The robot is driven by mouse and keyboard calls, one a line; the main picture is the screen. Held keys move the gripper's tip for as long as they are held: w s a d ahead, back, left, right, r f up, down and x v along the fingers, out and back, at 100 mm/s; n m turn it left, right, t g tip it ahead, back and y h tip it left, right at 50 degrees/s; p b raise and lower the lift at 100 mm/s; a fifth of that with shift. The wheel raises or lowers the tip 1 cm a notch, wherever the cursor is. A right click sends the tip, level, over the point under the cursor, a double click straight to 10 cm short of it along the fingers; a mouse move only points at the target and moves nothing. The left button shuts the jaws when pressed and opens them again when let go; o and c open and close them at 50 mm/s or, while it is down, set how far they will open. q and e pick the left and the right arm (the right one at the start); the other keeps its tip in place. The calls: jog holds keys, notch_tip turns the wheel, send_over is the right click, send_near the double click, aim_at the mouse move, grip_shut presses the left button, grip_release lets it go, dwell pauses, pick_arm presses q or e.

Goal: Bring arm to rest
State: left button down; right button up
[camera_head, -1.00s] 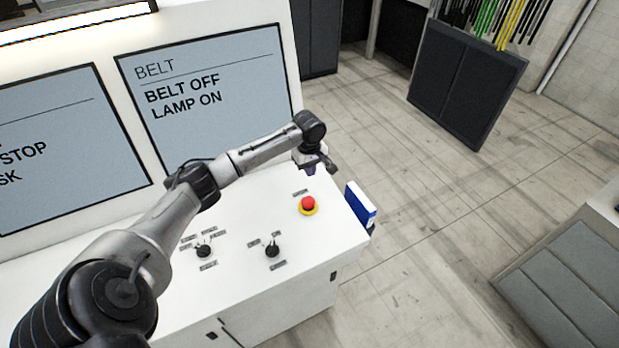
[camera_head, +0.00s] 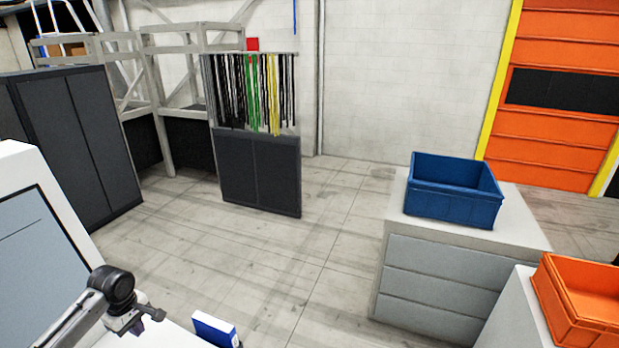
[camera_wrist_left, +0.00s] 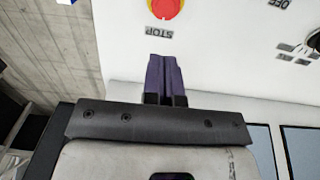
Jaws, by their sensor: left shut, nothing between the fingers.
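My left arm reaches in at the lower left of the head view, with its gripper (camera_head: 140,322) over the white console top (camera_head: 175,338). In the left wrist view the purple fingers of the left gripper (camera_wrist_left: 164,62) are together and empty. They point towards the red stop button (camera_wrist_left: 166,8) on its yellow ring, at the top edge, with a gap of white surface and the STOP label between. I cannot tell the height above the surface. My right gripper is in neither view.
A blue and white box (camera_head: 215,330) stands at the console's edge. A blue crate (camera_head: 455,208) sits on a grey drawer cabinet (camera_head: 430,285), and an orange crate (camera_head: 560,305) is at the right. Dark cabinets (camera_head: 80,145) stand at the left. The middle floor is open.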

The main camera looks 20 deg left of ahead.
pick_arm(q)
jog(key=w+d+r+m+t+y, duration=0.2)
jog(key=r+m, duration=0.2)
jog(key=m, duration=0.4)
jog(key=w+d+r+m+t+y, duration=0.25)
jog(key=r+m, duration=0.25)
jog(key=m, duration=0.3)
jog(key=s+d+m+t, duration=0.2)
jog(key=d+m+t, duration=0.25)
jog(key=d, duration=0.95)
jog(key=s+d+f+h, duration=0.2)
jog(key=s+d+f, duration=0.3)
jog(key=s+d, duration=0.55)
jog(key=s+d+f+g+h, duration=0.1)
jog(key=s+d+f+g, duration=0.1)
jog(key=s+f, duration=0.4)
jog(key=s+d+f+n+g+h, duration=0.1)
jog(key=s+d+f+g, duration=0.2)
jog(key=s+f, duration=0.4)
jog(key=s+d, duration=0.1)
jog(key=s, duration=0.5)
jog(key=shift+s+g+h+p, duration=0.3)
jog(key=shift+h, duration=0.05)
